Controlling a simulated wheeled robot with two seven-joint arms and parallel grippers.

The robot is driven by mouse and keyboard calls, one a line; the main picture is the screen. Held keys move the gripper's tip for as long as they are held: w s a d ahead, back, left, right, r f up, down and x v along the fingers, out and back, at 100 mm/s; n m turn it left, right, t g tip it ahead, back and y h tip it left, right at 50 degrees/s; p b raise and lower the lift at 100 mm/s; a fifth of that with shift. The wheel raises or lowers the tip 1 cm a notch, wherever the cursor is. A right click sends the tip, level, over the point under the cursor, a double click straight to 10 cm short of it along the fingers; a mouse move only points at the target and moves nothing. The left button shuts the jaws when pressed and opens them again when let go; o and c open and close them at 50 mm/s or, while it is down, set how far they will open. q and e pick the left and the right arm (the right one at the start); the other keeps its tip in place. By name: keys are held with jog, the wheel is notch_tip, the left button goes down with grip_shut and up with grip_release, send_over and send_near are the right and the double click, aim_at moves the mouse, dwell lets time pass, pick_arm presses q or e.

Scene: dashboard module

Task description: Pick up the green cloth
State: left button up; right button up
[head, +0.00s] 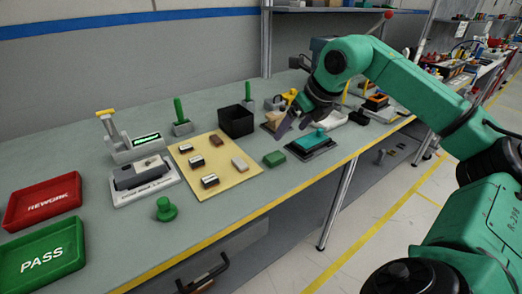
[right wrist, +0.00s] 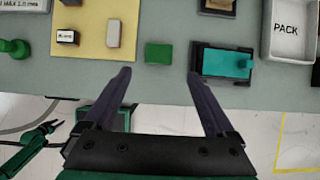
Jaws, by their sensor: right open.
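The green cloth (head: 274,158) is a small, flat, dark green block-like piece on the grey-green bench, right of the yellow mat. In the right wrist view the cloth (right wrist: 159,53) lies just beyond and between my fingertips, untouched. My right gripper (head: 284,127) is over the bench, behind and above the cloth in the head view. In the right wrist view the right gripper (right wrist: 160,73) has its two dark fingers wide apart with nothing between them. What looks like my left gripper (right wrist: 50,128) is small at the lower left of that view; its jaws are unclear.
A dark tray with a teal block (head: 317,138) stands close right of the cloth. The yellow mat (head: 236,183) with several small blocks is left. A black bin (head: 237,121) stands behind. Red (head: 43,200) and green (head: 42,250) trays are far left.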

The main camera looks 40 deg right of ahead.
jog(key=p, duration=0.1)
send_near(274, 155)
jog(key=shift+f, duration=0.8)
jog(key=p+x, duration=0.2)
jog(key=x, duration=0.4)
jog(key=shift+w+f, duration=0.2)
jog(key=shift+w, duration=0.15)
jog(key=shift+w+f, duration=0.1)
jog(key=shift+f, duration=0.1)
pick_arm(q)
jog(key=s+r, duration=0.2)
jog(key=s, duration=0.1)
jog(key=shift+a+r, duration=0.1)
jog(key=shift+r, duration=0.3)
pick_arm(e)
jog(key=shift+r, duration=0.1)
jog(key=c, duration=1.1)
pick_arm(q)
notch_tip(274, 155, up, 3)
jog(key=p, duration=0.3)
jog(key=shift+r, duration=0.1)
pick_arm(e)
notch_tip(274, 155, up, 20)
